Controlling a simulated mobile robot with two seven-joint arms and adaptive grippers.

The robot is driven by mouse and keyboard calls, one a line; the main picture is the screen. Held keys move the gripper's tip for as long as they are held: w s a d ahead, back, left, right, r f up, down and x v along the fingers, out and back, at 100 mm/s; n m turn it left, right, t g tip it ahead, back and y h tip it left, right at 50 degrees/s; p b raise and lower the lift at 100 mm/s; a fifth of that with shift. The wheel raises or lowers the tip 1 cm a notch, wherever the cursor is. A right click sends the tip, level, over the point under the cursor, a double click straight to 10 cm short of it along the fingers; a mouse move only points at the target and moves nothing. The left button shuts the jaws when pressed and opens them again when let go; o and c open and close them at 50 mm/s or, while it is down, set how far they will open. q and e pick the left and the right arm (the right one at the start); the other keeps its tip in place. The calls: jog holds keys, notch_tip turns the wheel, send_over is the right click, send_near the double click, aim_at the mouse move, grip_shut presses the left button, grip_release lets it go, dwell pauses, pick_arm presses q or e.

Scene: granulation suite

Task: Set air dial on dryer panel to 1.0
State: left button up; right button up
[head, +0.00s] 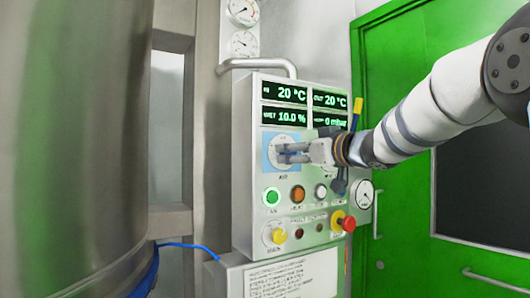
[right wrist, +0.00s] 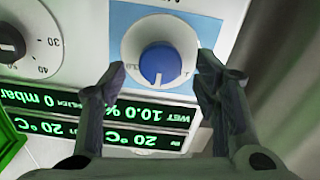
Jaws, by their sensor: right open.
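The air dial (right wrist: 160,62) is a blue knob on a round white plate with a blue square surround, seen upside down in the right wrist view. A white mark shows on its lower side there; the scale is too small to read surely. In the head view the dial plate (head: 279,142) sits on the dryer panel (head: 245,205), under the displays, with its knob mostly hidden by my right gripper (head: 284,153). The right gripper's fingers (right wrist: 162,72) are open, one on either side of the knob, with gaps visible to it. My left gripper is not in view.
A second dial with a black knob (right wrist: 10,42) is beside the air dial. Below are lit buttons (head: 272,196), a yellow selector (head: 279,236) and a red emergency stop (head: 345,221). A steel vessel (head: 75,130) stands left, a green door (head: 405,200) right.

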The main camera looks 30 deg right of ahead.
jog(key=shift+w+a, duration=0.15)
jog(key=shift+w, duration=1)
jog(key=shift+s+r, duration=0.1)
jog(key=c, duration=1.1)
jog(key=shift+c, duration=0.2)
jog(key=shift+n, duration=0.4)
jog(key=n, duration=1.1)
jog(key=shift+a, duration=0.1)
jog(key=o, duration=1.1)
